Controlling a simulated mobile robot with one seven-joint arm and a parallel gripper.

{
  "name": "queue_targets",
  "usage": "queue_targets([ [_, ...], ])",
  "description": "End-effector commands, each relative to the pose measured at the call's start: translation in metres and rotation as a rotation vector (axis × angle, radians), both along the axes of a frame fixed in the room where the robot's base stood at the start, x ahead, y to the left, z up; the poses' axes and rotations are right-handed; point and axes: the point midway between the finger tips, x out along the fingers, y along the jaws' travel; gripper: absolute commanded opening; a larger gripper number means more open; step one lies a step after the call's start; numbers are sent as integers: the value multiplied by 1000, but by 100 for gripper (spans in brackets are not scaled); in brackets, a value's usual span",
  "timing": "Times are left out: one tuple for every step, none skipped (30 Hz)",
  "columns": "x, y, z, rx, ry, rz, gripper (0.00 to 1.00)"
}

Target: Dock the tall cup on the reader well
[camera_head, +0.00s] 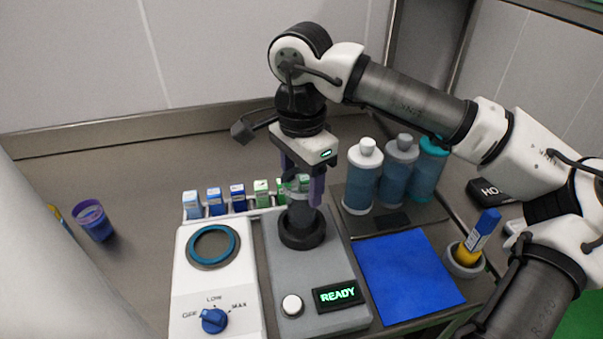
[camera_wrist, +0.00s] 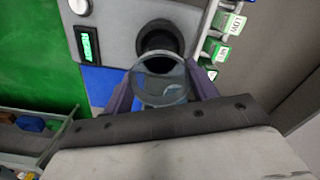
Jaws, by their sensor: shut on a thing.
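The tall cup (camera_head: 300,208) is clear and looks upright between the two purple fingers of my gripper (camera_head: 301,187), which is shut on it. In the wrist view its round rim (camera_wrist: 160,103) faces the camera between the fingers (camera_wrist: 162,92). The reader well (camera_head: 302,240) is a black round collar on a grey unit, directly below the cup. In the wrist view the well (camera_wrist: 160,27) shows just beyond the cup. I cannot tell whether the cup's base is inside the well or slightly above it.
The grey unit has a READY display (camera_head: 338,295) and a white button (camera_head: 292,305). A white heater (camera_head: 188,290) with a blue dial (camera_head: 214,320) stands left. Small cartons (camera_head: 214,201) line the back. Bottles (camera_head: 398,172) and a blue mat (camera_head: 408,275) are right; a purple cup (camera_head: 94,221) is far left.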

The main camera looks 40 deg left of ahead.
Motion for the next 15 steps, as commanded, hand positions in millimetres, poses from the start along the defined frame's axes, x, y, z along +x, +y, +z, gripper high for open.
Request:
queue_targets([
  [0,0,-9,0,0,0,22],
  [0,0,-12,0,0,0,22],
  [0,0,-15,-1,0,0,22],
  [0,0,-17,-1,0,0,22],
  [0,0,-19,-1,0,0,22],
  [0,0,-21,-1,0,0,22],
  [0,0,-23,-1,0,0,22],
  [0,0,-23,-1,0,0,22],
  [0,0,-24,-1,0,0,22],
  [0,0,-24,-1,0,0,22],
  [0,0,-24,-1,0,0,22],
  [0,0,-24,-1,0,0,22],
  [0,0,-24,-1,0,0,22],
  [0,0,-24,-1,0,0,22],
  [0,0,-24,-1,0,0,22],
])
